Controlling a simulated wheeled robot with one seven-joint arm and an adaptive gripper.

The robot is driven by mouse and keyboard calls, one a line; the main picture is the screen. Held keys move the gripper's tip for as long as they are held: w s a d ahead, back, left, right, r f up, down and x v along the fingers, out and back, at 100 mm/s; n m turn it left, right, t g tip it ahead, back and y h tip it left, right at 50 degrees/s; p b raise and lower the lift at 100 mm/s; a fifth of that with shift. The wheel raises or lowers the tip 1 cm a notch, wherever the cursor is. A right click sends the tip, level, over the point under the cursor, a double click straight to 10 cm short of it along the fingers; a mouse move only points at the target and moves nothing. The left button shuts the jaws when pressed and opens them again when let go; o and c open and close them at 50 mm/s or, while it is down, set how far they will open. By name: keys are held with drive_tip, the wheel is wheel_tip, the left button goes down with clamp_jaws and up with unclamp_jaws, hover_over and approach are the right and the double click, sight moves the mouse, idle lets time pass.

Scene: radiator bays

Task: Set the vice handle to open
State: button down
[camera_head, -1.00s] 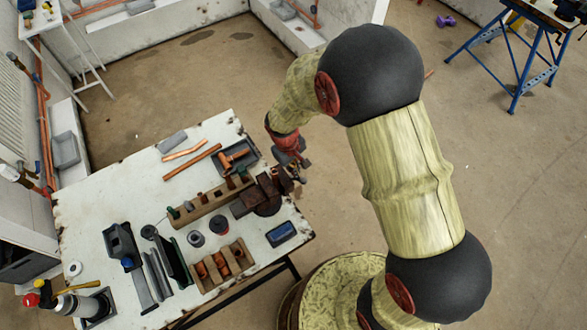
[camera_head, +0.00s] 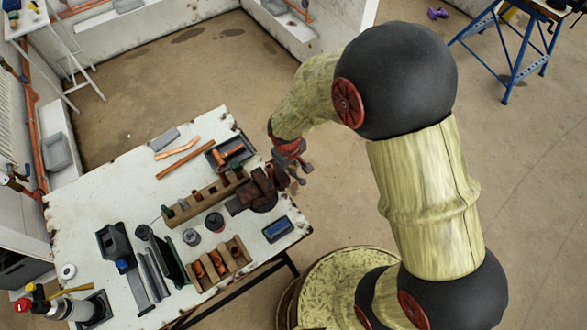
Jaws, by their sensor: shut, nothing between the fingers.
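The vice (camera_head: 258,192) is a dark rusty brown block mounted at the right edge of the white worktable (camera_head: 95,203). Its handle is too small and too close to my gripper to make out, so its position cannot be told. My gripper (camera_head: 300,178) is shut with nothing in it, at the end of my arm, just right of the vice and past the table edge. Whether it touches the vice or handle cannot be told from this view.
Wooden racks with copper fittings (camera_head: 205,200) and (camera_head: 220,262), a dark tray (camera_head: 232,150), copper pipes (camera_head: 178,157) and a blue box (camera_head: 278,229) lie around the vice. A blue sawhorse (camera_head: 510,50) stands at the back right.

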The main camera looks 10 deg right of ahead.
wheel_tip(320, 180, up, 3)
drive_tip(key=w+a+p, duration=0.1)
wheel_tip(320, 180, up, 9)
hover_over(288, 176)
drive_tip(key=shift+s+p, duration=0.15)
drive_tip(key=shift+p, duration=0.25)
drive_tip(key=s+d+r+m+t+b, duration=0.2)
drive_tip(key=s+d+r+b, duration=0.3)
drive_tip(key=s, duration=0.3)
drive_tip(key=s+d+r+m+t+y+b, duration=0.1)
drive_tip(key=s+d+r+m+t+b, duration=0.1)
drive_tip(key=s+d+r+b, duration=0.3)
drive_tip(key=s+r+m, duration=0.1)
drive_tip(key=s+r, duration=0.1)
drive_tip(key=s, duration=0.1)
drive_tip(key=shift+s+d+m+b, duration=0.25)
drive_tip(key=shift+m+b, duration=0.05)
drive_tip(key=shift+m, duration=0.1)
